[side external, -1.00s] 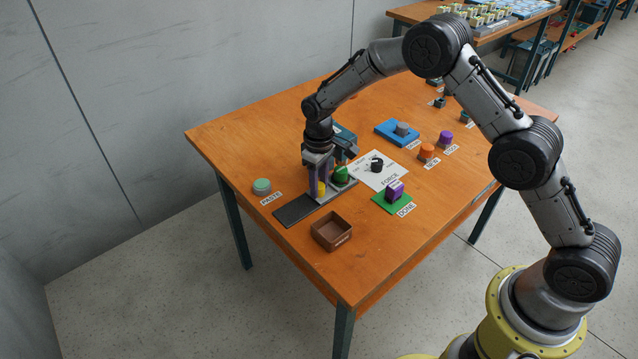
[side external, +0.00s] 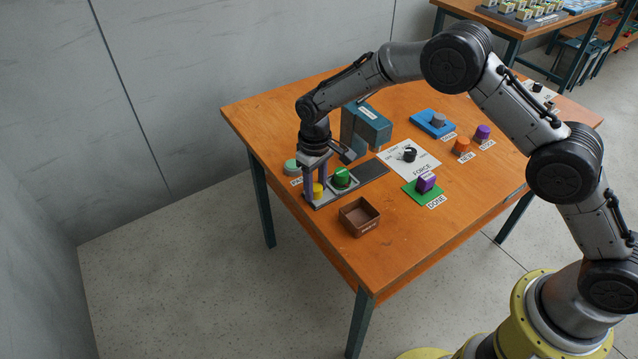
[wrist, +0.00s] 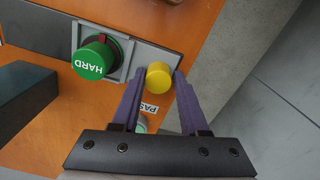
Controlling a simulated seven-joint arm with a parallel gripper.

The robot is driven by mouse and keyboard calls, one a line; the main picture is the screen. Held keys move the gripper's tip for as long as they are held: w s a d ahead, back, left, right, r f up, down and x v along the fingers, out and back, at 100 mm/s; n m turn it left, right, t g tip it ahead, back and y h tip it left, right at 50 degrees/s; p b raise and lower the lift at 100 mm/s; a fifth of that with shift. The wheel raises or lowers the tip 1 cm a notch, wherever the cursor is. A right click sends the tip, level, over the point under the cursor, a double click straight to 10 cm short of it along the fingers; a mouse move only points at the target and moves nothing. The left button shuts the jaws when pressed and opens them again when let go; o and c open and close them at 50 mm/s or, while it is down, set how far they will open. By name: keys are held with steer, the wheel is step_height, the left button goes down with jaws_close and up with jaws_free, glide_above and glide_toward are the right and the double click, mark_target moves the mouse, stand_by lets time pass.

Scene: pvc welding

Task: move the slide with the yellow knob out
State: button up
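The yellow knob (side external: 318,190) stands on the near-left end of the grey slide (side external: 329,197). In the wrist view the yellow knob (wrist: 159,77) sits between the purple fingertips of my gripper (wrist: 160,79), which look closed against its sides. My gripper (side external: 314,185) points straight down over it in the side view. A green round part (side external: 341,177) sits in the slide's holder; in the wrist view this green part (wrist: 93,60) reads HARD. The slide lies clear of the blue-grey press (side external: 369,126), and the dark track (side external: 362,176) is bare between them.
An open brown box (side external: 359,217) stands close to the slide's near side. The mint-green PASTE button (side external: 291,167) is close behind my gripper. The FORCE dial (side external: 409,155) and purple DONE button (side external: 426,183) are to the right.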

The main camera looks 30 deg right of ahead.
steer(key=shift+o, duration=0.6)
steer(key=shift+a+r, duration=0.1)
steer(key=shift+a, duration=0.2)
steer(key=shift+d, duration=0.15)
step_height(320, 180, up, 14)
